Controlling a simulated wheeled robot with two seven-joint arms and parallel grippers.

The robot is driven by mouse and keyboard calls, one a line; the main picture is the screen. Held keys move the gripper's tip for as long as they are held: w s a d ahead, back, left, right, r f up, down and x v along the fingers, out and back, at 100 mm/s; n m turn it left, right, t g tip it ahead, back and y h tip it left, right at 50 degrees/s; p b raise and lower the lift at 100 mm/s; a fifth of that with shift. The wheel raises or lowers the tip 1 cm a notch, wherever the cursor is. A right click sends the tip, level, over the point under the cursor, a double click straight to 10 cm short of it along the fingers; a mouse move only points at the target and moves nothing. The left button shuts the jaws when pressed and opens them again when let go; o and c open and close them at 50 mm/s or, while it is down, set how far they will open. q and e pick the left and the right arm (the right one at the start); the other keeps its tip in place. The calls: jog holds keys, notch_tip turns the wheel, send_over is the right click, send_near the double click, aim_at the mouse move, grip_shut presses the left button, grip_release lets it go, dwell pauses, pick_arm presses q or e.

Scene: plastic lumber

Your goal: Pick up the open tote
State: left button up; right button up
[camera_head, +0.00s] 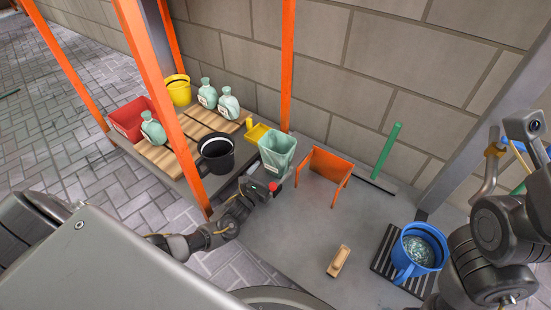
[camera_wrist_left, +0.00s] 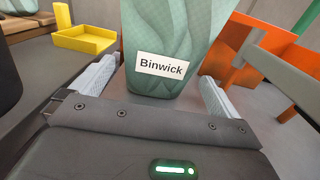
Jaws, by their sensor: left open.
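The open tote (camera_head: 277,151) is a pale green, faceted container with an open top, standing upright beside the wooden-slatted shelf. In the left wrist view the tote (camera_wrist_left: 170,35) fills the top middle and bears a white label reading "Binwick". My left gripper (camera_head: 268,177) is at the near side of the tote. In the left wrist view its two pale ribbed fingers (camera_wrist_left: 160,76) are spread apart, one on each side of the tote's lower part; contact is not clear. My right arm (camera_head: 500,235) is at the right edge, and its jaws are not clear.
An orange stand (camera_head: 328,167) is close right of the tote. A yellow scoop-like tray (camera_head: 257,134) and black bucket (camera_head: 216,156) are left of it. A blue bucket (camera_head: 418,252) stands on a dark slatted mat; a wooden brush (camera_head: 339,261) lies on open grey floor.

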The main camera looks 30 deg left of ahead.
aim_at(272, 168)
pick_arm(q)
jog(key=w+b, duration=0.2)
jog(key=w, duration=0.1)
jog(key=shift+w+d+b, duration=0.15)
jog(key=shift+w+b, duration=0.25)
jog(key=shift+w+r, duration=0.25)
jog(key=shift+w, duration=0.3)
jog(key=shift+c, duration=0.4)
jog(key=c, duration=0.6)
jog(key=shift+r, duration=0.1)
